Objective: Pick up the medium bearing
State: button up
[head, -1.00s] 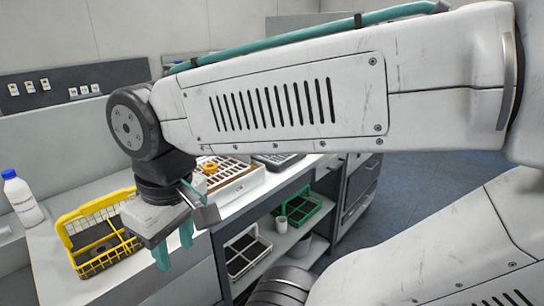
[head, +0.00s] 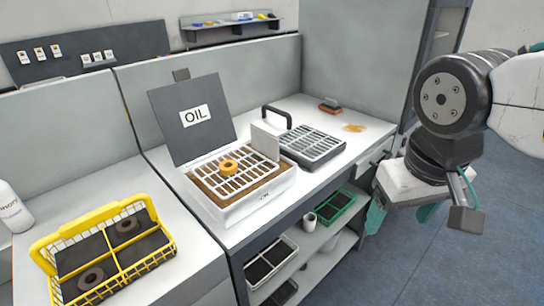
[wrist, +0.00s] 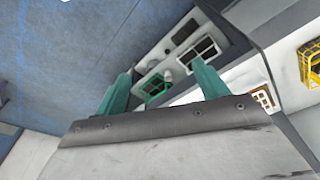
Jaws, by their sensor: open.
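Three ring-shaped parts show in the head view. A yellow-orange ring (head: 228,167) lies on the grate of the white oil box (head: 240,213). A brownish ring (head: 91,279) lies in the near part of the yellow wire basket (head: 101,214), and another ring (head: 127,225) lies in its far part. I cannot tell which is the medium bearing. My gripper (head: 402,216) is open and empty at the right, over the floor and in front of the bench, well apart from all three rings. Its teal fingers (wrist: 160,85) also show in the wrist view, spread apart with nothing between them.
The oil box's dark lid (head: 193,120) stands open behind it. A dark tray with a grate and handle (head: 313,147) sits to its right. A white bottle (head: 13,208) stands at the far left. Bins, including a green one (head: 337,208), sit on the lower shelf.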

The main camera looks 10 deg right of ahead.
jog(key=w+a+f+n+t+y, duration=0.1)
jog(key=w+n+t, duration=0.15)
jog(key=w, duration=0.65)
jog(key=w+a+f+n+t, duration=0.1)
jog(key=w+a+t, duration=0.15)
jog(key=w, duration=0.75)
jog(key=w+f+n+t+y, duration=0.1)
jog(key=w+t, duration=0.2)
jog(key=w, duration=0.6)
jog(key=n+y, duration=0.5)
jog(key=y, duration=0.3)
send_near(228, 165)
jog(key=shift+w+r+g, duration=0.2)
jog(key=shift+w+g, duration=0.2)
jog(key=shift+w, duration=0.25)
jog(key=x, duration=0.7)
jog(key=shift+s+a+f, duration=0.1)
jog(key=shift+a+f, duration=0.15)
jog(key=c, duration=1.1)
